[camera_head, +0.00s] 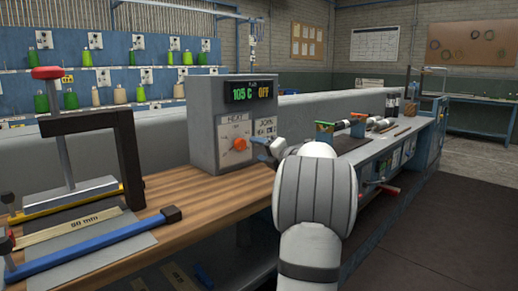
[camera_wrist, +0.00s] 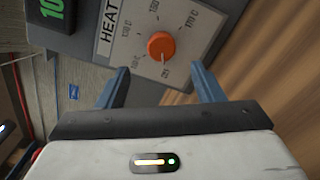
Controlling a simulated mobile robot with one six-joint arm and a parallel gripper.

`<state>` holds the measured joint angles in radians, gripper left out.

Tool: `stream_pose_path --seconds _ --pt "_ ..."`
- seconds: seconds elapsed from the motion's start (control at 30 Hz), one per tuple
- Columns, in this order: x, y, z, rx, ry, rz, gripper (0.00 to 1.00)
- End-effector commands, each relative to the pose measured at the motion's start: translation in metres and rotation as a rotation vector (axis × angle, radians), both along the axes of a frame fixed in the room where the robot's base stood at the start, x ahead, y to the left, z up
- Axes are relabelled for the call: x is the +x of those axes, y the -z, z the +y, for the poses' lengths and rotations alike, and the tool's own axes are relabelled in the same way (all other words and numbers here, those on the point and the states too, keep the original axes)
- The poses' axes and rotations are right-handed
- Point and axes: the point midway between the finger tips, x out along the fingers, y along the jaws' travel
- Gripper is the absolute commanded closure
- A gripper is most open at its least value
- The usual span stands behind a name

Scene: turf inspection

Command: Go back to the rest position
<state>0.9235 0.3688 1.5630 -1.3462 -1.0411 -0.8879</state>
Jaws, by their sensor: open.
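My gripper (camera_wrist: 160,85) is open in the wrist view, its two blue fingers apart with nothing between them. Beyond the fingertips is an orange knob (camera_wrist: 161,46) on a HEAT dial, apart from the fingers as far as I can tell. In the head view my white arm reaches to the grey control box (camera_head: 203,130), and my gripper (camera_head: 262,146) is beside the orange knob (camera_head: 240,144). The box display (camera_head: 250,92) reads 105 C and OFF. Part of the gripper is hidden behind my wrist.
The wooden bench (camera_head: 200,200) holds a press with a red-topped handle (camera_head: 47,73) and a blue-handled tool (camera_head: 95,243) at left. Tools with green and orange parts (camera_head: 325,127) stand farther right. Dark floor (camera_head: 440,220) lies open at right.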

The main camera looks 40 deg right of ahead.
Motion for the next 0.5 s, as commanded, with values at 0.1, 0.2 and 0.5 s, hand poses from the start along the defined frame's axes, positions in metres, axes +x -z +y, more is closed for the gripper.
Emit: stream_pose_path --seconds 0.1,0.2,0.5 --pt "0.000 0.000 0.000 0.000 0.000 0.000 0.39" --pt "0.001 0.000 0.000 0.000 -0.001 0.000 0.39" --pt "0.014 -0.039 0.023 0.104 0.072 -0.007 0.39"
